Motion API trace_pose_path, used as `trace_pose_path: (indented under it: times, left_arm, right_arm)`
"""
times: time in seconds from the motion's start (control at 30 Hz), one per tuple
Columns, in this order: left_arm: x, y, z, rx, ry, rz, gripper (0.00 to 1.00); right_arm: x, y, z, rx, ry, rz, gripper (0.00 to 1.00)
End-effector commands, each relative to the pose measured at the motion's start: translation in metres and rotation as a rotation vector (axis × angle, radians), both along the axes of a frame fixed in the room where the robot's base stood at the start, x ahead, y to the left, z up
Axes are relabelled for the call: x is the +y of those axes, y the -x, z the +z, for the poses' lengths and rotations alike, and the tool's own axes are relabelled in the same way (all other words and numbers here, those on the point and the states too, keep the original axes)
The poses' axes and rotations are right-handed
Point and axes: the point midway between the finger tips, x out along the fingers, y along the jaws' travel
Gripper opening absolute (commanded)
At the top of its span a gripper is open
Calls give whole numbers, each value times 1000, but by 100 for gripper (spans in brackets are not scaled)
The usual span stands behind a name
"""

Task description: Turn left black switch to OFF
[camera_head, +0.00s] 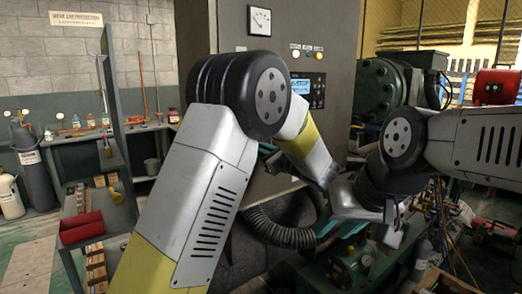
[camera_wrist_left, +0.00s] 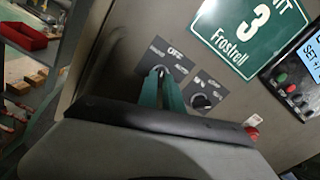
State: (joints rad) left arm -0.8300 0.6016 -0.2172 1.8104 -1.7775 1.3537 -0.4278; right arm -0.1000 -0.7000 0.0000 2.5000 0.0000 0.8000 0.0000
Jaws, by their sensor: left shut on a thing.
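In the left wrist view, the grey panel carries two dark label plates side by side. The left plate (camera_wrist_left: 178,54), marked OFF at its top, has the left black switch, which is almost wholly hidden by my fingertips. My left gripper (camera_wrist_left: 163,75) has its two teal fingers close together, shut on that switch. The switch's exact angle cannot be told. The right black switch (camera_wrist_left: 202,101) stands free, just right of my fingers. In the head view my left gripper is mostly hidden behind its own arm. My right gripper (camera_head: 392,222) is low at right, away from the panel; its jaw opening is unclear.
A green sign (camera_wrist_left: 250,32) and a control display (camera_wrist_left: 302,66) are on the panel. A red button (camera_wrist_left: 253,132) is near my left gripper. A black corrugated hose (camera_head: 285,232) and green machinery (camera_head: 380,88) crowd the right. A shelf with a red bin (camera_head: 82,228) stands left.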

Motion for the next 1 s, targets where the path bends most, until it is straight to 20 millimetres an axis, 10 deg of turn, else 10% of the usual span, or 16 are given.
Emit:
trace_pose_path:
  times: [0.63, 0.73, 1.0]
  left_arm:
    - [1, 0, 1, 168, -235, 3, 0]
    - [1, 0, 1, 174, -243, 3, 26]
    - [1, 0, 0, 174, -241, 1, 28]
  right_arm:
    - [0, 0, 0, 0, 0, 0, 36]
    - [0, 0, 0, 0, 0, 0, 36]
    - [0, 0, 0, 0, 0, 0, 36]
